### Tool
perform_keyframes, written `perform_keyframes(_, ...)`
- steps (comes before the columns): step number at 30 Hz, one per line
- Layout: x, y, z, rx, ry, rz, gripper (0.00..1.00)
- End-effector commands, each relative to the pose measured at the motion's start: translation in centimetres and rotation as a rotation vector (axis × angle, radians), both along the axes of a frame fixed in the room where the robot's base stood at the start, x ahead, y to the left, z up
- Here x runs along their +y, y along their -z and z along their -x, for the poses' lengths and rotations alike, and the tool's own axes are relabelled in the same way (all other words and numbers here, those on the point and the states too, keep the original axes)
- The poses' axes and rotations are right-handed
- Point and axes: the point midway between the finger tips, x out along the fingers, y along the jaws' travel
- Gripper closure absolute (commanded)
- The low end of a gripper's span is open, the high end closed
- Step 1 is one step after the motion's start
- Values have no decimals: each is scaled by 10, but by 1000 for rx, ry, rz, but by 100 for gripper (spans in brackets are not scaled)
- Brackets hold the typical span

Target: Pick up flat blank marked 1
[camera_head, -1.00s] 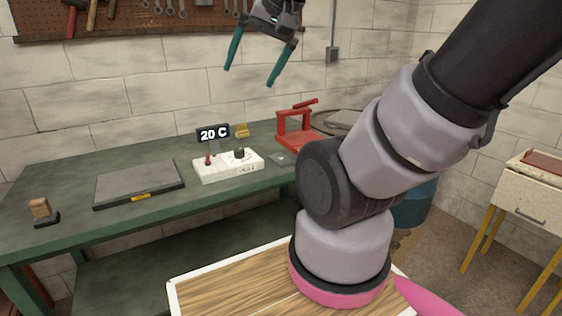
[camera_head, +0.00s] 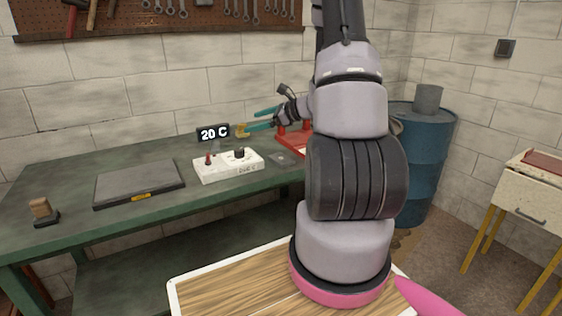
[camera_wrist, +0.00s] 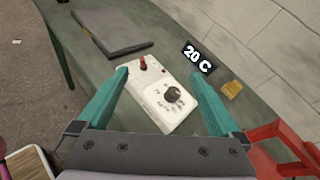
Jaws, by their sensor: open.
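A small flat grey plate (camera_head: 284,159) with a pale spot lies on the green bench, right of the white control box and in front of the red tool. I cannot read a 1 on it, so I cannot tell whether it is the blank. A small brass-yellow piece (camera_head: 242,130) is behind the white box and also shows in the wrist view (camera_wrist: 232,90); no number is readable on it. My gripper (camera_head: 251,119) is open and empty near the brass piece in the head view. In the wrist view its teal fingers (camera_wrist: 160,75) spread either side of the white box.
The red tool (camera_head: 291,140) is partly behind my arm. Bare bench lies between.

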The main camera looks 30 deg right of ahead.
Motion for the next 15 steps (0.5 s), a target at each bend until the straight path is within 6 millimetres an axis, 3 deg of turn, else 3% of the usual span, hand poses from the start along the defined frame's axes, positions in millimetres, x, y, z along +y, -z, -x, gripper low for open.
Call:
perform_keyframes(1,-23,26,-5,30,91,-50,0)
perform_keyframes(3,-54,57,-11,54,223,-107,0)
perform_keyframes(9,-130,138,-5,110,534,-204,0)
perform_keyframes(15,-161,175,5,132,672,-229,0)
